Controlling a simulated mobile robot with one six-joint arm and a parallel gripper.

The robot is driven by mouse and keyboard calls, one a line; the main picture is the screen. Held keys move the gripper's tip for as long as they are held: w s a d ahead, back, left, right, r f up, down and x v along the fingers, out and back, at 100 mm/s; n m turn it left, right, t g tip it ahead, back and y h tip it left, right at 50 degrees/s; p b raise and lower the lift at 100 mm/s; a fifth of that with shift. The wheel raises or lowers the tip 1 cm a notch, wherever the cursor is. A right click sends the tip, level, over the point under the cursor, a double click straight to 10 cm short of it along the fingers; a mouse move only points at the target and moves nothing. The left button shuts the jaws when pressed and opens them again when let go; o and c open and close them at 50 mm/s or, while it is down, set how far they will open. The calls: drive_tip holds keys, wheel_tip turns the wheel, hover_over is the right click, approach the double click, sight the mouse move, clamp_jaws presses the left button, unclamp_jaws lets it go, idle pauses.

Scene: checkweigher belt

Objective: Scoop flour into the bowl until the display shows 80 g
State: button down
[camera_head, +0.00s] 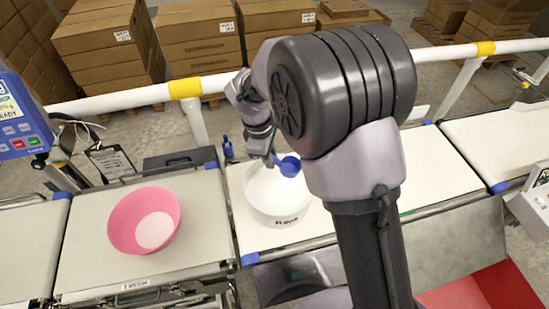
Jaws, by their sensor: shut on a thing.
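The pink bowl (123,219) stands on the weighing belt at the left. A pale round patch shows at its bottom; I cannot tell whether it is flour or the bowl's base. The white flour tub (258,208), with a "FLOUR" label, stands on the belt to its right. My gripper (268,160) is over the tub, shut on a blue scoop (290,167) whose round cup is at the tub's opening. Its contents are hidden. The blue display unit (16,121) is at the left edge, cut off; its small reading is hard to make out.
A white guard rail (146,97) runs behind the belts, with stacked cartons (106,42) beyond. A dark box (180,159) lies behind the weighing belt. A red bin (484,290) is at the lower right. The belt (432,165) right of my arm looks clear.

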drive_tip(key=shift+s+f+b, duration=0.45)
drive_tip(key=shift+f+b, duration=0.1)
wheel_tip(320, 180, down, 13)
drive_tip(key=b, duration=0.9)
wheel_tip(320, 180, up, 13)
drive_tip(key=p, duration=1.1)
drive_tip(key=shift+f, duration=0.3)
